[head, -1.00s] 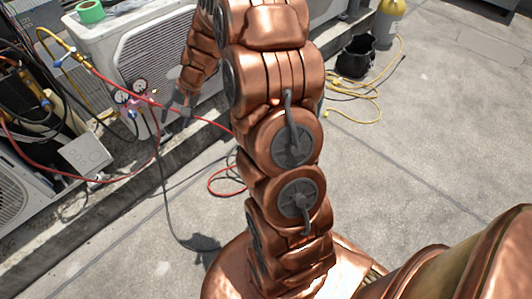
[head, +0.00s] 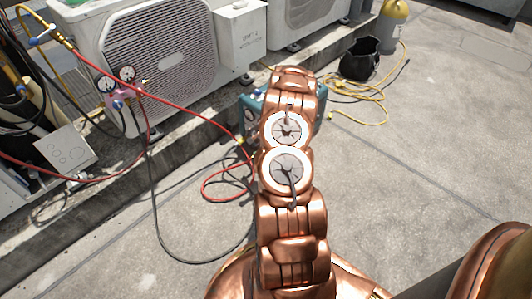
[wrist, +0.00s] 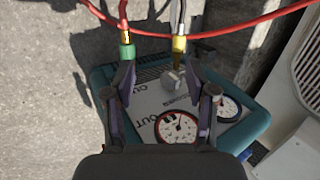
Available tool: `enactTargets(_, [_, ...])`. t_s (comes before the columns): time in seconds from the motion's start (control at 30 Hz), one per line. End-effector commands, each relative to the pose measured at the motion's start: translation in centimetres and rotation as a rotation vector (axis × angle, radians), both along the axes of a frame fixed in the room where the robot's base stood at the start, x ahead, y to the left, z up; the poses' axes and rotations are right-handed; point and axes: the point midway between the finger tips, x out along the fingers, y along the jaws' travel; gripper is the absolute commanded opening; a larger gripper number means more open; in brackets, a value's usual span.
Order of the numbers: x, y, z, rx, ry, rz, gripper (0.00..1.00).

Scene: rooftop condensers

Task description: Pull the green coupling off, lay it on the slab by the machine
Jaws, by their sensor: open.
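The green coupling (wrist: 127,50) shows in the wrist view on the end of a hose, close to the tip of my left finger. Its lower end is partly hidden, so how it meets the machine cannot be told. The machine (wrist: 255,127) is a teal box with two round gauges and a printed top. In the head view the machine (head: 251,104) is mostly hidden behind my arm. My gripper (wrist: 160,73) is open and empty over it, fingers apart; it is hidden in the head view. The grey concrete slab (wrist: 45,65) lies beside the machine.
A yellow fitting (wrist: 179,45) with a metal piece below it stands right of the coupling. A red hose (wrist: 235,28) crosses above both. Open concrete lies in front.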

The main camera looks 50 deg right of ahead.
Motion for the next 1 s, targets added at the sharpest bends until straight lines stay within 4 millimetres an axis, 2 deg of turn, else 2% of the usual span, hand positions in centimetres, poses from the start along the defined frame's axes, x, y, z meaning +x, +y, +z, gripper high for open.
enactTargets(0.03, [-0.8,-1.2,-2.3,-0.004,0.006,-0.03,0.56])
enactTargets(0.1, [-1.7,-2.3,-4.0,-0.009,0.014,-0.061,0.56])
enactTargets(0.2, [-2.6,-3.4,-5.3,-0.014,0.02,-0.09,0.56])
enactTargets(0.33, [-3.0,-3.9,-6.1,-0.018,0.024,-0.104,0.56])
enactTargets(1.0, [0.5,-4.0,-12.2,-0.017,0.023,-0.105,0.56])
